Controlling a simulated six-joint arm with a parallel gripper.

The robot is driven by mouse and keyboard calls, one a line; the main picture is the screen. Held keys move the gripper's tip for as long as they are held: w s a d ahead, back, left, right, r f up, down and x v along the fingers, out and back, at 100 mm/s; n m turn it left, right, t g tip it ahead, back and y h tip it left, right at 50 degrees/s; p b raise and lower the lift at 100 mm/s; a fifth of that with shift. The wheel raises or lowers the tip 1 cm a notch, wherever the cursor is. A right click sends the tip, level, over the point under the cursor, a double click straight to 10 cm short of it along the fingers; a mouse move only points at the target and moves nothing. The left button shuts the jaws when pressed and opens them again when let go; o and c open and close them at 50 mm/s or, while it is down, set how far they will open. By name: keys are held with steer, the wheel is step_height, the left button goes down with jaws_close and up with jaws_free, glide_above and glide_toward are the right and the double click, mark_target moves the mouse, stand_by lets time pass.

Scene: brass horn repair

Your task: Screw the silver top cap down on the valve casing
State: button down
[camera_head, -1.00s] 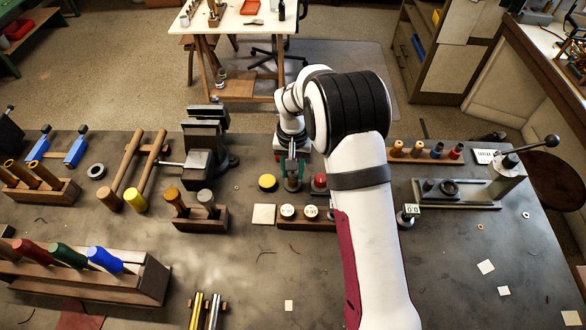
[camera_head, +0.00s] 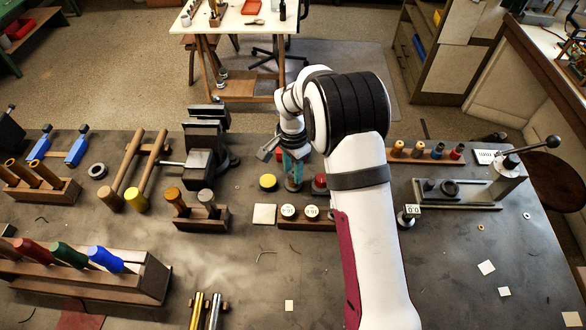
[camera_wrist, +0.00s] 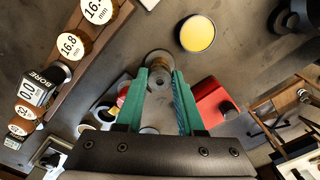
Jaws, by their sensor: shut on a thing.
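My gripper (camera_head: 292,160) points down at the valve stand on the bench, just right of the yellow disc (camera_head: 268,182). Its teal fingers also show in the wrist view (camera_wrist: 163,82). They are shut on the small silver top cap (camera_wrist: 160,79). The fingers hide most of the cap and the join, so I cannot tell how the cap sits on the casing.
A red-topped piece (camera_head: 319,181) stands close on the right. A wooden rack with numbered discs (camera_head: 299,224) lies just in front. A dark vise (camera_head: 205,150) stands to the left. The bench front right is mostly clear, with a few paper scraps.

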steer(key=shift+c, duration=1.4)
jaws_free()
steer(key=n, duration=0.8)
steer(key=shift+d, duration=0.1)
steer(key=n, duration=0.8)
